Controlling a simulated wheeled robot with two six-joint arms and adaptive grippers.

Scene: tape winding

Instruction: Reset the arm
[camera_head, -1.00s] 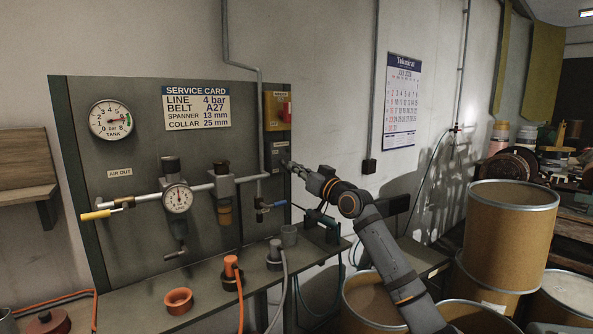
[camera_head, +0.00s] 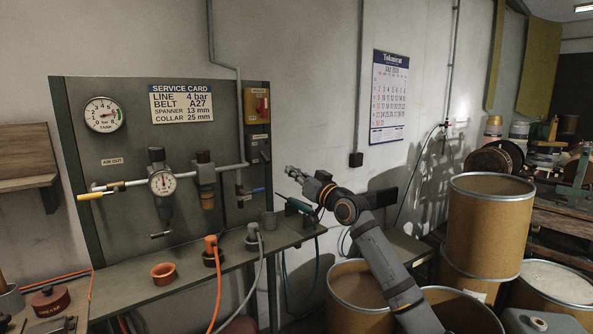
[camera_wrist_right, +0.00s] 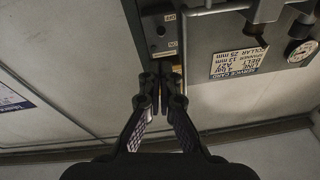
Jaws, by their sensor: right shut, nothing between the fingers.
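My right gripper (camera_head: 292,173) is in the head view, to the right of the grey service panel (camera_head: 130,130), with its arm coming up from the lower right. Its fingers are shut and empty. In the right wrist view the gripper (camera_wrist_right: 160,92) also shows with its fingers together, and the panel's edge and service card (camera_wrist_right: 238,62) lie beyond it, tilted. The gripper appears apart from the panel. My left gripper is not in view.
A workbench (camera_head: 130,300) with an orange ring (camera_head: 164,273) and hoses runs below the panel. A tank gauge (camera_head: 104,115) and a yellow-handled valve (camera_head: 90,196) are on the panel. Fibre drums (camera_head: 485,235) stand at the right. A calendar (camera_head: 389,97) hangs on the wall.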

